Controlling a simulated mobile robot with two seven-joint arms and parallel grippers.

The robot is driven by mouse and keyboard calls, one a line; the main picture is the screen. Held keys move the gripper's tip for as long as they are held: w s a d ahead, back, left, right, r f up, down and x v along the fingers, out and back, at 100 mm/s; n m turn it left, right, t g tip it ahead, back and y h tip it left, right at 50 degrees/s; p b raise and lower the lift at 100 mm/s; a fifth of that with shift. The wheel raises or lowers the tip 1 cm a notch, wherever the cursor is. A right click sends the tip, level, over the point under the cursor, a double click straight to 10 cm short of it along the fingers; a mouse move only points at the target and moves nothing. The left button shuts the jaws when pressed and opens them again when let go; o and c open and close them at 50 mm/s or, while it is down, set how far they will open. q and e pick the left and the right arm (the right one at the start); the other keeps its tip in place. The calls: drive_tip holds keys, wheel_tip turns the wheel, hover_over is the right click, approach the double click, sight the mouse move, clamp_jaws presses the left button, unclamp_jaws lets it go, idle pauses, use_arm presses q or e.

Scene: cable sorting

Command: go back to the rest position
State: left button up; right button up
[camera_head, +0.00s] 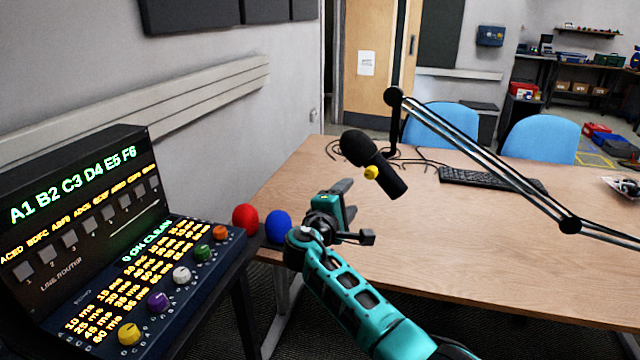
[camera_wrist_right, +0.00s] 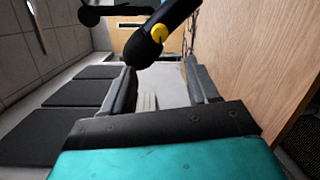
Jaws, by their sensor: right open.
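My right gripper (camera_head: 360,211) is open over the left end of the wooden table, with its two fingers spread and nothing between them. It also shows in the right wrist view (camera_wrist_right: 160,82), again with an empty gap. A black microphone (camera_head: 387,178) with a yellow knob (camera_head: 371,172) hangs from a boom arm, up and to the right of the gripper and seemingly apart from it. In the right wrist view the microphone (camera_wrist_right: 170,30) shows beyond the fingertips. My left gripper is not in view.
A lit console (camera_head: 190,290) with coloured knobs stands at left. A red ball (camera_head: 245,217) and a blue ball (camera_head: 279,227) are beside it, left of my right arm. The boom arm (camera_head: 490,150) crosses above the table (camera_head: 480,240). A keyboard (camera_head: 485,179) lies behind; the front tabletop is clear.

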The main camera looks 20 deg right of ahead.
drive_tip(key=s+a+f+m+g+y, duration=0.15)
drive_tip(key=s+f+y, duration=0.25)
drive_tip(key=s+f, duration=0.5)
drive_tip(key=s+a+f+m+g+y, duration=0.15)
drive_tip(key=s+f+y, duration=0.3)
drive_tip(key=f, duration=0.75)
drive_tip(key=s+a+f+m+y, duration=0.1)
drive_tip(key=s+a+m+y, duration=0.1)
drive_tip(key=s, duration=0.8)
drive_tip(key=s+a+f+m+t+y, duration=0.1)
drive_tip(key=s+m+y, duration=0.2)
drive_tip(key=s, duration=0.8)
drive_tip(key=shift+a+m, duration=0.35)
drive_tip(key=shift+m, duration=0.25)
drive_tip(key=shift+s, duration=0.1)
